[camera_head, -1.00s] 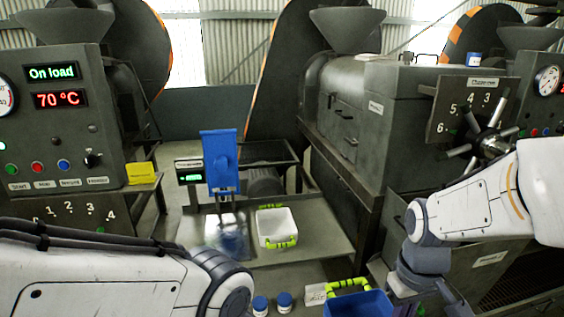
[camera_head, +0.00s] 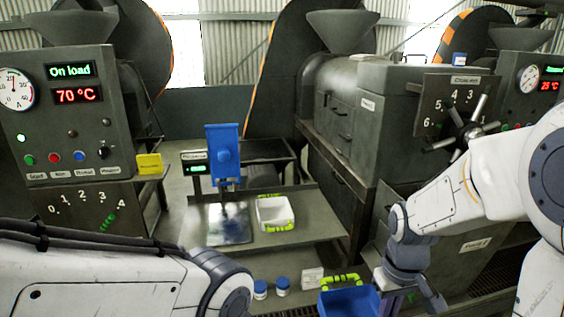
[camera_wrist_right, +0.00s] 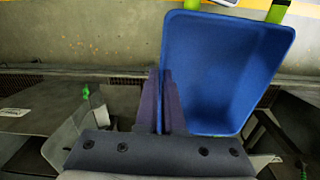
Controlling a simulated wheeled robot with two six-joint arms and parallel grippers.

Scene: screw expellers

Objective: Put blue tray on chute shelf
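The blue tray (camera_head: 350,303) with a green handle is low in the head view, its lower part cut off by the frame edge. In the right wrist view the tray (camera_wrist_right: 225,75) fills the upper right. My right gripper (camera_wrist_right: 163,100) is shut on the tray's left wall, and the tray hangs from it over the floor. In the head view the right gripper is mostly hidden by the wrist and frame edge. My left arm shows at lower left, but its gripper is out of view. I cannot tell for sure which surface is the chute shelf.
A white tray (camera_head: 274,213) with green handles sits on a metal table (camera_head: 325,230) beside a blue press (camera_head: 222,155). Two blue-lidded jars (camera_head: 282,286) and a small white box (camera_head: 312,277) are below it. Dark machines with control panels (camera_head: 65,110) stand left and right.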

